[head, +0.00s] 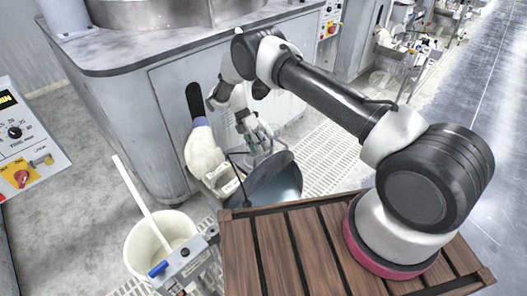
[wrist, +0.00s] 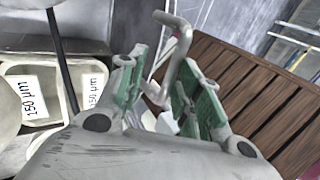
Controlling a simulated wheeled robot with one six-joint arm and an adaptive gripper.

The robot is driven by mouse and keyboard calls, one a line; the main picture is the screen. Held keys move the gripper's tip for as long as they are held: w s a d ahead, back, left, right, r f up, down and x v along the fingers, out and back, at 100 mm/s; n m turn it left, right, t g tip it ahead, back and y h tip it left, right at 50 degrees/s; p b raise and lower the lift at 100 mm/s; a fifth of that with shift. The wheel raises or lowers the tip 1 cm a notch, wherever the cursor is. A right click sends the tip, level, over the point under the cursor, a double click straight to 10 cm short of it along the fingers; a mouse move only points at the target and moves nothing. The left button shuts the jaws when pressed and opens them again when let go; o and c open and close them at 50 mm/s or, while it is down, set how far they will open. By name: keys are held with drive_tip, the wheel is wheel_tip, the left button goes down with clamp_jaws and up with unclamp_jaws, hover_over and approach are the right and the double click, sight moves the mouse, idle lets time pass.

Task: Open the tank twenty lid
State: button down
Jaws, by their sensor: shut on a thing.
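My gripper (wrist: 160,80) has green-padded fingers and is shut on a bent grey handle (wrist: 182,45) that has a reddish patch. The handle rises between the fingers in the wrist view. In the head view my gripper (head: 258,142) points down just above a round dark-grey tank (head: 275,186) beside the slatted wooden platform. The tank's bluish-grey inner surface shows in part. I cannot clearly make out the lid's edge or its tilt, and no number twenty is readable.
A white bucket (head: 160,240) with a stick stands at lower left. The grey machine cabinet (head: 170,100) is behind my gripper. The wooden platform (head: 255,250) borders the tank.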

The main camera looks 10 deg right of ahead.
drive_tip(key=shift+a+f, duration=0.2)
drive_tip(key=shift+f, duration=0.45)
drive_tip(key=shift+s, duration=0.1)
drive_tip(key=c, duration=1.3)
unclamp_jaws()
drive_tip(key=shift+f, duration=0.15)
drive_tip(key=shift+w, duration=0.2)
drive_tip(key=shift+w+a+r, duration=0.1)
drive_tip(key=shift+w+r, duration=0.15)
drive_tip(key=shift+r, duration=0.1)
drive_tip(key=shift+c, duration=0.7)
drive_tip(key=v, duration=1.1)
drive_tip(key=shift+r, duration=0.25)
drive_tip(key=shift+c, duration=0.2)
